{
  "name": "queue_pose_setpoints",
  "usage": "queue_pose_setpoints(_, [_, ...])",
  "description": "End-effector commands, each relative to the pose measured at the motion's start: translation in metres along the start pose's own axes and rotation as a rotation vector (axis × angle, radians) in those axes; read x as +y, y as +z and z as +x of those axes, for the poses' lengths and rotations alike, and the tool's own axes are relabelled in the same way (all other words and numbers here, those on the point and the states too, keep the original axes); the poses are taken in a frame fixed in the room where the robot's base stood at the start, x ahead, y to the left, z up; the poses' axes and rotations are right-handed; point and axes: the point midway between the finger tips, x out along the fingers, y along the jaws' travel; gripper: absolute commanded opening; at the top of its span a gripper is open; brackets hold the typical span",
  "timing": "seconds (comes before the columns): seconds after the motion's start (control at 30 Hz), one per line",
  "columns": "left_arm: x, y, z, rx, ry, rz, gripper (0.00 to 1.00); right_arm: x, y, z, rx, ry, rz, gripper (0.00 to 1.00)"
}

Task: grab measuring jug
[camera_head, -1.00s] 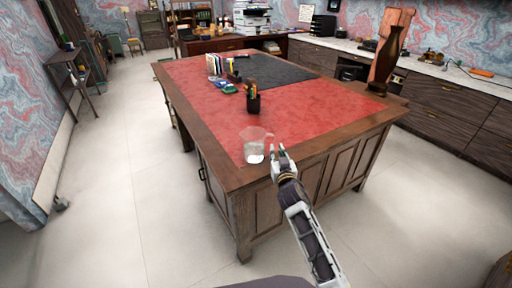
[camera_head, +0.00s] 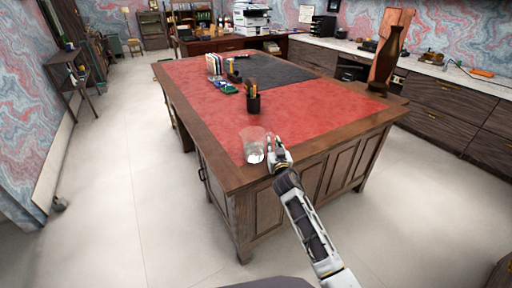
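The measuring jug (camera_head: 253,146) is a clear, see-through vessel with a pale base. It stands upright near the front corner of the desk, on the red leather top. My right gripper (camera_head: 275,150) is at the jug's right side, with its fingers close to or overlapping the jug's edge in the picture. I cannot tell whether the fingers touch the jug or are closed on its handle. My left gripper is not in view.
The wooden desk (camera_head: 218,174) has a black pen cup (camera_head: 253,104) behind the jug, with books (camera_head: 215,66) and small items farther back. A dark mat (camera_head: 275,72) lies at the back. A brown vase (camera_head: 388,62) stands at right. The red top around the jug is mostly clear.

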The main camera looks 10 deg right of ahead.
Motion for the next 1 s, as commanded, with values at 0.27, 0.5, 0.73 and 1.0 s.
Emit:
queue_pose_setpoints(0.27, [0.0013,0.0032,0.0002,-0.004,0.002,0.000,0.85,0.0001,-0.0003,0.0019,0.000,0.000,-0.001,0.21])
queue_pose_setpoints(0.5, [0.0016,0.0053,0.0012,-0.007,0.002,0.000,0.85,0.0002,-0.0002,0.0018,0.000,0.000,-0.001,0.21])
queue_pose_setpoints(0.73, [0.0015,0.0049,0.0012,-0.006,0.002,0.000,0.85,0.0002,-0.0002,0.0017,0.000,0.000,-0.001,0.00])
queue_pose_setpoints(1.0, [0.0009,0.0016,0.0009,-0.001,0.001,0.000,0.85,0.0007,-0.0004,0.0018,0.001,0.001,-0.002,0.00])
